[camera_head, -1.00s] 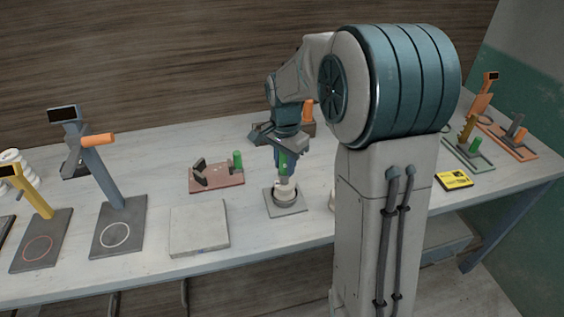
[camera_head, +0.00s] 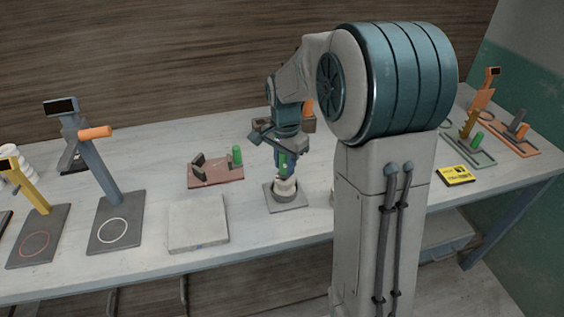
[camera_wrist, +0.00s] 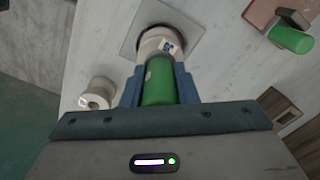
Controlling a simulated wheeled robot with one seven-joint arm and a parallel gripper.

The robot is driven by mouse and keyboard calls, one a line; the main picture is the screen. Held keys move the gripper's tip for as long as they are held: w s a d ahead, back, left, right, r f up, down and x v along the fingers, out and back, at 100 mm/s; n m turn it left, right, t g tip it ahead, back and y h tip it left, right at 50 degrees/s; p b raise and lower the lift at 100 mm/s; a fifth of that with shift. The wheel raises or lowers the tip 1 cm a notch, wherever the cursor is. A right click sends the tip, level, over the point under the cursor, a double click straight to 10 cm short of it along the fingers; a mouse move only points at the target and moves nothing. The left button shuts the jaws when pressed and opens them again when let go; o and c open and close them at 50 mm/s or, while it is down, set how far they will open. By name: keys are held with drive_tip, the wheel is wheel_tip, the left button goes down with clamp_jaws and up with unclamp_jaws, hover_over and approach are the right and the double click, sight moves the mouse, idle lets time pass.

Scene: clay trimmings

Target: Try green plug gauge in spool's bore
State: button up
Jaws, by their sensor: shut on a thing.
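The green plug gauge (camera_wrist: 158,82) is held between the jaws of my gripper (camera_wrist: 158,88), which is shut on its green handle. In the head view my gripper (camera_head: 287,162) is directly above a cream spool (camera_head: 285,189), with a bit of the green gauge (camera_head: 282,161) showing. The spool stands upright on a grey square plate (camera_head: 297,204). In the wrist view the spool (camera_wrist: 152,38) lies just beyond the gauge's end. The gauge's lower end and the bore are hidden, so I cannot tell how deep it sits.
A reddish fixture (camera_head: 215,179) with another green-handled piece (camera_head: 237,154) stands left of the spool. A second cream spool (camera_wrist: 97,93) lies near the bench edge. A pale slab (camera_head: 198,225) and a grey stand (camera_head: 106,180) are farther left. A yellow device (camera_head: 454,175) lies right.

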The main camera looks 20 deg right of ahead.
drive_tip(key=shift+s+f+b, duration=0.15)
drive_tip(key=shift+f+b, duration=0.25)
drive_tip(key=shift+f, duration=0.45)
idle(0.8)
drive_tip(key=shift+r, duration=0.2)
drive_tip(key=shift+r+p, duration=3.2)
drive_tip(key=shift+r, duration=1)
